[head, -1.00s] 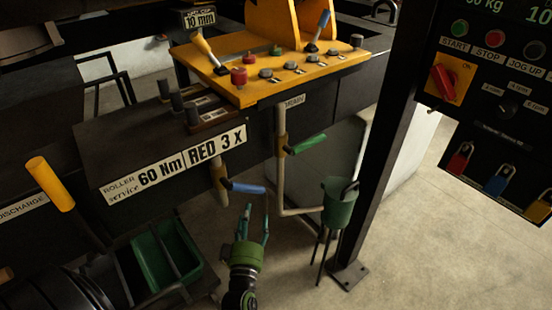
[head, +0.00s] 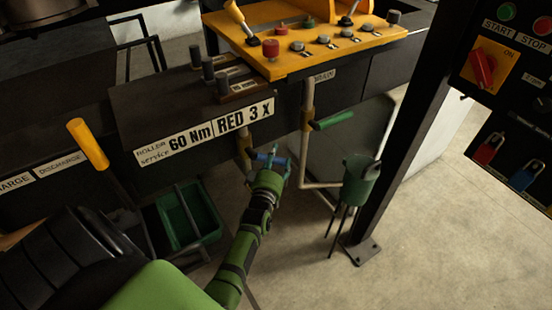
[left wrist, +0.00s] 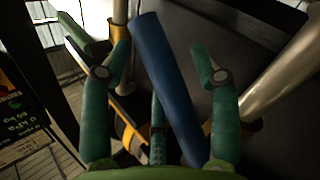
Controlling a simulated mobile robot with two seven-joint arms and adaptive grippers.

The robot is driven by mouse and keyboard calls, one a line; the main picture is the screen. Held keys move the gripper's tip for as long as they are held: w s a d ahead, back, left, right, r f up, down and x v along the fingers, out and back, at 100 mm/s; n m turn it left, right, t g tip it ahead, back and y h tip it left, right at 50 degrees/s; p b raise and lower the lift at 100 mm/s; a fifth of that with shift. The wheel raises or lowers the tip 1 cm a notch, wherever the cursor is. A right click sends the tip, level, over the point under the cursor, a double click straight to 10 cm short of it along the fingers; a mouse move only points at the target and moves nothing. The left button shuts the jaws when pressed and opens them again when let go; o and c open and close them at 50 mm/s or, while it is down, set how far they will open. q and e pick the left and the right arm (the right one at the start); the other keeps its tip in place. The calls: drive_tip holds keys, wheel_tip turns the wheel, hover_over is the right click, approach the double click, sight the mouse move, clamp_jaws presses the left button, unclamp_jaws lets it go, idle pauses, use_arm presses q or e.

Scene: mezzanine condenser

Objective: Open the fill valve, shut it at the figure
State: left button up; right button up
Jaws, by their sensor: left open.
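A blue valve handle (head: 262,157) sticks out from a pipe with a brass-coloured fitting (head: 243,146) below the dark machine front. My left gripper (head: 271,153) is at this handle with its fingers apart. In the left wrist view the blue handle (left wrist: 163,70) runs between the two open green fingers, tilted, with gaps visible on both sides. A second valve with a green handle (head: 333,121) sits to the right, under a DRAIN label (head: 323,76). The weight display is outside the picture. My right gripper is not in view.
A green funnel on a stand (head: 359,182) is right of the valves, beside a dark post (head: 400,140). A green bin (head: 188,218) is below left. A yellow lever (head: 88,144) stands at left. A control panel (head: 510,95) is at upper right. Floor is clear at lower right.

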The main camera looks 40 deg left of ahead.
use_arm(q)
clamp_jaws()
drive_tip(key=shift+w+r+t+b, duration=0.15)
drive_tip(key=shift+t+b, duration=0.15)
drive_tip(key=shift+b, duration=0.45)
drive_tip(key=r+n+t+y+b, duration=0.1)
drive_tip(key=n+b, duration=0.1)
drive_tip(key=b, duration=0.1)
drive_tip(key=w+r+n+t+y+b, duration=0.1)
drive_tip(key=r+n+b, duration=0.1)
drive_tip(key=b, duration=0.1)
drive_tip(key=r+n+t+y+b, duration=0.1)
drive_tip(key=n+b, duration=0.1)
drive_tip(key=b, duration=0.1)
drive_tip(key=shift+w+d+r+y, duration=0.15)
drive_tip(key=shift+d+r+y, duration=0.05)
drive_tip(key=shift+d+y, duration=0.15)
drive_tip(key=shift+r+n+y+b, duration=0.45)
drive_tip(key=shift+r+n+b, duration=0.1)
drive_tip(key=shift+n+b, duration=0.25)
drive_tip(key=shift+r, duration=0.25)
